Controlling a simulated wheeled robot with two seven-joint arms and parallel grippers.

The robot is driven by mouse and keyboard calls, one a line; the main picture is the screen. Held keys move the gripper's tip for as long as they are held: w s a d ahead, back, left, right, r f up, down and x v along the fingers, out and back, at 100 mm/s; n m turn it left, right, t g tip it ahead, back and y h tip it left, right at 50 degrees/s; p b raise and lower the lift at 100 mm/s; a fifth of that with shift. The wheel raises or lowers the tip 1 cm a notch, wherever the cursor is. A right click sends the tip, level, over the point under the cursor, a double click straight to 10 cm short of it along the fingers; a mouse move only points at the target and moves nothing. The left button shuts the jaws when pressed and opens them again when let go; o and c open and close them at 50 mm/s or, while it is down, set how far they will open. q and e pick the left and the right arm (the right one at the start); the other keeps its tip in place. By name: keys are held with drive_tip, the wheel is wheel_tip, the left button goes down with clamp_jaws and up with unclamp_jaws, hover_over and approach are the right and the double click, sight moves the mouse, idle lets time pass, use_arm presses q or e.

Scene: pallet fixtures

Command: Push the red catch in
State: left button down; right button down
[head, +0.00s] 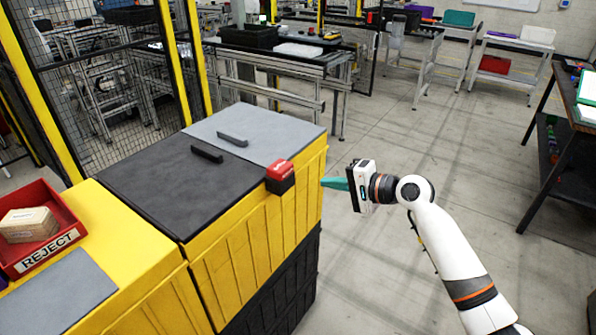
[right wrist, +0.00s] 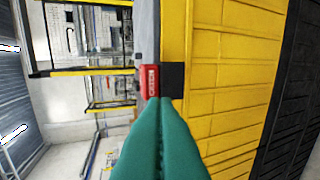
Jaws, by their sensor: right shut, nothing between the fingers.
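The red catch (head: 280,169) sits on a black block at the top right edge of the yellow cabinet (head: 262,222), by the seam between the dark and grey lids. In the right wrist view the red catch (right wrist: 150,82) is beside its black block (right wrist: 173,80), just ahead of the fingertips. My right gripper (head: 325,182) has teal fingers, shut and empty, pointing left toward the cabinet's side. In the right wrist view its fingertips (right wrist: 158,100) appear just below the catch; whether they touch it I cannot tell. My left gripper is not in view.
A dark lid (head: 150,185) and a grey lid (head: 265,128), each with a handle, cover the cabinet. A red REJECT bin (head: 70,235) holding a tan block stands on the yellow unit at left. A mesh fence stands behind.

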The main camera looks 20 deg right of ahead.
sight(287, 170)
drive_tip(key=p+x, duration=0.1)
drive_tip(key=x, duration=0.2)
drive_tip(key=p+x, duration=0.1)
drive_tip(key=x, duration=0.2)
drive_tip(key=r+p+x, duration=0.1)
drive_tip(key=x, duration=0.2)
drive_tip(key=shift+w+a, duration=0.35)
drive_tip(key=shift+w, duration=0.05)
drive_tip(key=shift+f, duration=0.1)
drive_tip(key=w+a+b, duration=0.1)
drive_tip(key=w+a, duration=0.1)
drive_tip(key=shift+w, duration=0.3)
